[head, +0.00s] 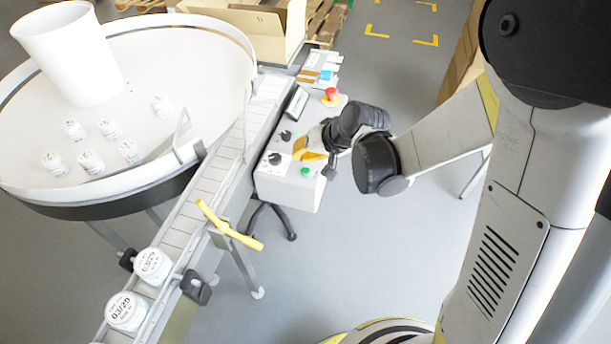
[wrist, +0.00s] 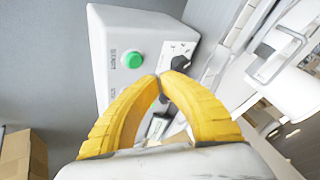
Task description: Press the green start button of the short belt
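The green start button (head: 305,171) is on the sloped front panel of a white control box (head: 285,190) beside the short belt (head: 215,175). In the wrist view the green button (wrist: 134,60) shows clear, just beyond and left of my yellow fingertips. My gripper (wrist: 160,76) has its two curved fingers brought together at the tips, with nothing seen between them. In the head view my gripper (head: 312,156) is over the panel, close to the green button but apart from it in the picture. Whether the fingertips touch the panel cannot be told.
A red emergency button (head: 331,95) on yellow and black knobs (head: 275,159) share the box. A round table (head: 190,62) is at left. Floor right of the box is open.

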